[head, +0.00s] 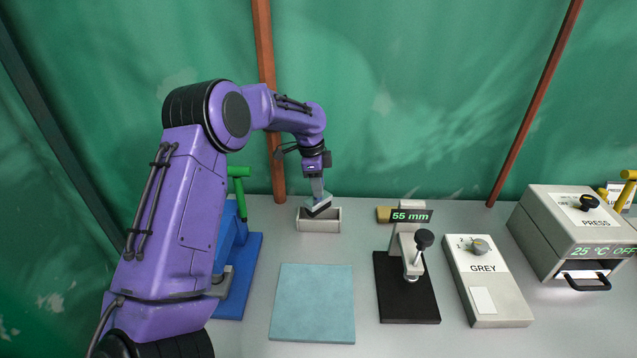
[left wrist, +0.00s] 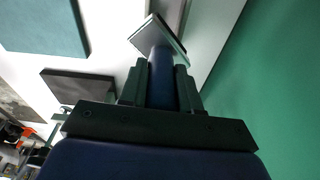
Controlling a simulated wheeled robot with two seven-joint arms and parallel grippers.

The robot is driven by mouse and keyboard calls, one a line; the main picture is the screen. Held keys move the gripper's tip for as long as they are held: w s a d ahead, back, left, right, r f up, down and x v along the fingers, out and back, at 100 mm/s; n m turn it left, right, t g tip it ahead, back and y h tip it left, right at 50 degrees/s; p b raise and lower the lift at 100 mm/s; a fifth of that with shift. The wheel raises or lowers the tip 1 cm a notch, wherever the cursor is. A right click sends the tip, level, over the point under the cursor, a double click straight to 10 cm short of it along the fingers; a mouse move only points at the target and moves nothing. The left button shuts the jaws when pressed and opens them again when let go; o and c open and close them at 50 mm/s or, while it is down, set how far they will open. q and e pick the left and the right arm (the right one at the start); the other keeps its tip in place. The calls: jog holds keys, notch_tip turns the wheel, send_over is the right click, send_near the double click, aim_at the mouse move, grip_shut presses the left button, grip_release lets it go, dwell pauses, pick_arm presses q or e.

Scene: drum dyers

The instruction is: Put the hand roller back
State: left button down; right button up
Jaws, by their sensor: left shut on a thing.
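My left gripper (head: 316,176) is shut on the hand roller (head: 318,204), which hangs below the jaws with its head tilted. In the left wrist view the hand roller's dark handle (left wrist: 161,72) sits between the fingers, its flat-looking head beyond them. The roller's head is over a small grey open box (head: 319,225) at the back of the table. It overlaps the box's rim; whether it touches is unclear. The box is partly hidden behind the roller head in the left wrist view. My right gripper is out of view.
A blue-green mat (head: 312,305) lies in front of the box. To the right stand a black-based gauge (head: 408,298) reading 55 mm, a GREY control box (head: 488,290) and a press (head: 572,235). A blue stand with a green handle (head: 238,190) is left, partly behind my arm.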

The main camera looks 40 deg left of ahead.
pick_arm(q)
jog(key=shift+s+d+r, duration=0.1)
jog(key=shift+s+r, duration=0.05)
jog(key=shift+s, duration=0.2)
jog(key=shift+d, duration=0.1)
jog(key=c, duration=1)
grip_release()
jog(key=shift+w+f, duration=0.85)
jog(key=shift+c, duration=0.2)
jog(key=shift+o, duration=1.2)
jog(key=shift+w+f, duration=0.1)
jog(key=shift+s+r, duration=0.45)
jog(key=shift+s, duration=0.1)
jog(key=shift+r, duration=0.35)
jog(key=r, duration=0.2)
jog(key=r+b, duration=0.1)
jog(key=shift+w+a, duration=0.3)
jog(key=r, duration=0.2)
jog(key=s+r, duration=0.1)
jog(key=r, duration=0.5)
jog(key=shift+s+a, duration=0.15)
jog(key=shift+a, duration=0.25)
jog(key=shift+r, duration=0.4)
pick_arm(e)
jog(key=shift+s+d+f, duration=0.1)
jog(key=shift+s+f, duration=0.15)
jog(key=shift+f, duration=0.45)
